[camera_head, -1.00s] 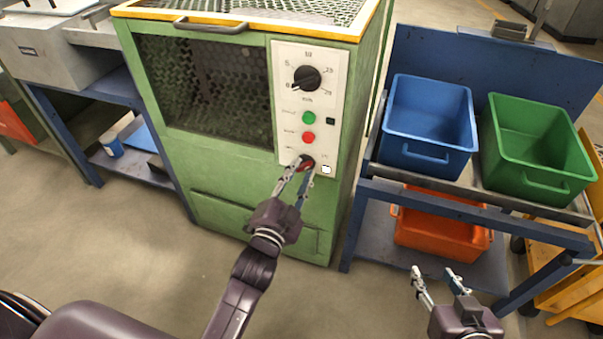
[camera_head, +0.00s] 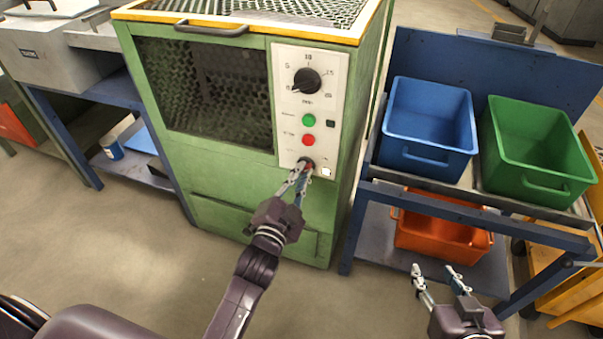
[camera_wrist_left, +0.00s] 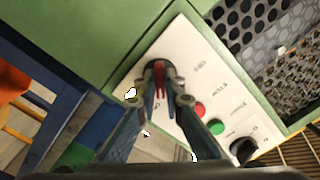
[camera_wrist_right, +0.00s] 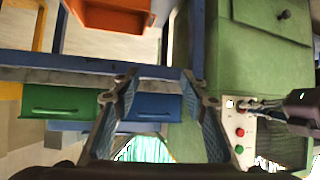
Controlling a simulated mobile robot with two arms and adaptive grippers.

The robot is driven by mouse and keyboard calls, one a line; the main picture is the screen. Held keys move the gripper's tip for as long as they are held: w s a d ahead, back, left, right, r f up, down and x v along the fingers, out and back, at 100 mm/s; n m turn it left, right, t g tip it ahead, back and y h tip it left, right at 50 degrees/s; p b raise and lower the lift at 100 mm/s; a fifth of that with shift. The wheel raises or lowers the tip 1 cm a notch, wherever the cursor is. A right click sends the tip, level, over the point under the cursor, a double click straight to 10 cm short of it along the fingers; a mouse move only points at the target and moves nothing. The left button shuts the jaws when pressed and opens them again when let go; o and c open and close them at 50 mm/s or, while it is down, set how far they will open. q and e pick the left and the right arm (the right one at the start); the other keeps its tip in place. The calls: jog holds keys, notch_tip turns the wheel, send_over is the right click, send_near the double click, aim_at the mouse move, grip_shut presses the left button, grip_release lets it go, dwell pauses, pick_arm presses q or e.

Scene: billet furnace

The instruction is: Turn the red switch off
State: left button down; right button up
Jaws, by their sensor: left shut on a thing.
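The red switch (camera_wrist_left: 159,77) is at the bottom of the white control panel (camera_head: 338,75) on the green furnace. My left gripper (camera_head: 305,168) is at the switch with its fingers closed around it; they hide most of it in the head view. In the left wrist view the red part shows between the two fingertips (camera_wrist_left: 162,82). My right gripper (camera_head: 436,274) is open and empty, low in front of the cart, away from the panel. Its spread fingers also show in the right wrist view (camera_wrist_right: 160,85).
Above the switch are a red button (camera_head: 308,140), a green button (camera_head: 309,121) and a black dial (camera_head: 306,81). A cart to the right holds a blue bin (camera_head: 428,112), a green bin (camera_head: 537,140) and a lower orange bin (camera_head: 440,243). Open floor lies in front.

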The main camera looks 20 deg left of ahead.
jog(key=s+d+f+g+h+p, duration=0.1)
jog(key=s+d+f+g+p, duration=0.25)
jog(key=s, duration=0.45)
jog(key=s+d+f+g+h+p, duration=0.1)
jog(key=s+d+f+g+p, duration=0.15)
jog(key=s+g, duration=0.35)
pick_arm(q)
jog(key=shift+n+p, duration=2.75)
jog(key=shift+n, duration=6.25)
pick_arm(e)
jog(key=s+f, duration=0.2)
jog(key=f, duration=0.9)
jog(key=s+f, duration=0.2)
jog(key=f, duration=0.9)
jog(key=shift+a+f, duration=0.2)
jog(key=shift+a, duration=0.25)
pick_arm(q)
jog(key=shift+f, duration=0.1)
jog(key=c, duration=2)
grip_release()
jog(key=shift+c, duration=0.2)
